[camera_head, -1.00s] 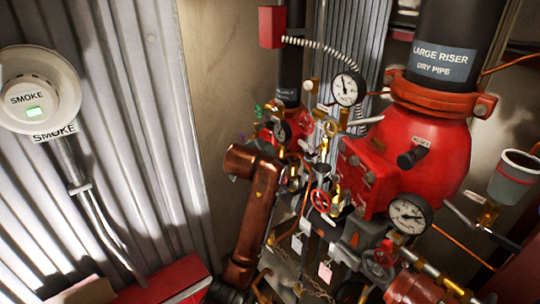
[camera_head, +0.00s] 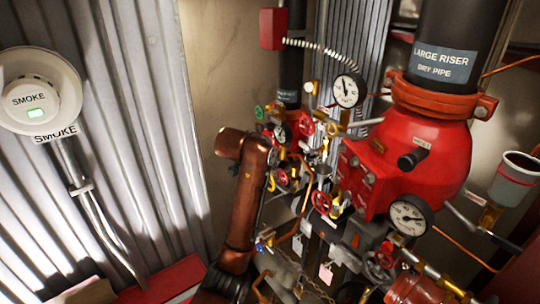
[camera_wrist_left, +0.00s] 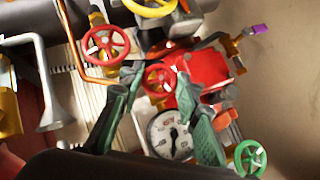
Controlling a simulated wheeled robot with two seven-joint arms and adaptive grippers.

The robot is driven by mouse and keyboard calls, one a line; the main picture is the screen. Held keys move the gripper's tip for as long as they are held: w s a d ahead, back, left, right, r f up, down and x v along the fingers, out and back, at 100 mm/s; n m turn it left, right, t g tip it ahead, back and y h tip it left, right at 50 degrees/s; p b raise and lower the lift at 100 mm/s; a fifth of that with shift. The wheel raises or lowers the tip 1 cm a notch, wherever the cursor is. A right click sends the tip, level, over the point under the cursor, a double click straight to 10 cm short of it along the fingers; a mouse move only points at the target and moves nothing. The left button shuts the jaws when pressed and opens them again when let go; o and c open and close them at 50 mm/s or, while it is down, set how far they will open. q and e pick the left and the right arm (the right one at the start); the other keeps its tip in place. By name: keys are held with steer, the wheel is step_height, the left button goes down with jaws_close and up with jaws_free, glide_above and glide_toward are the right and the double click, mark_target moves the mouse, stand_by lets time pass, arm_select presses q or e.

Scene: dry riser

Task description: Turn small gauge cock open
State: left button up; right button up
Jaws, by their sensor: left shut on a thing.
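In the left wrist view, the two dark green fingers of my left gripper (camera_wrist_left: 159,76) reach in from below. Their tips are on either side of a small red handwheel (camera_wrist_left: 158,80), which I take for the small gauge cock. The white-faced small gauge (camera_wrist_left: 172,135) shows between the fingers, partly covered by them. In the head view my copper-coloured left arm stands left of the small riser. The small gauge (camera_head: 283,133) is just right of its upper end. The fingertips are hard to make out there. My right gripper is not in view.
The big red valve (camera_head: 428,150) with its gauges stands to the right. Other red handwheels (camera_head: 321,202), a green handwheel (camera_wrist_left: 250,158) and a yellow handwheel (camera_wrist_left: 150,6) crowd the pipes close by. A smoke detector (camera_head: 38,90) hangs on the left wall.

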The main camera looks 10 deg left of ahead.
arm_select(q)
steer(key=o, duration=1.2)
steer(key=shift+f, duration=0.1)
steer(key=v, duration=0.7)
steer(key=shift+r, duration=0.2)
steer(key=shift+s, duration=0.15)
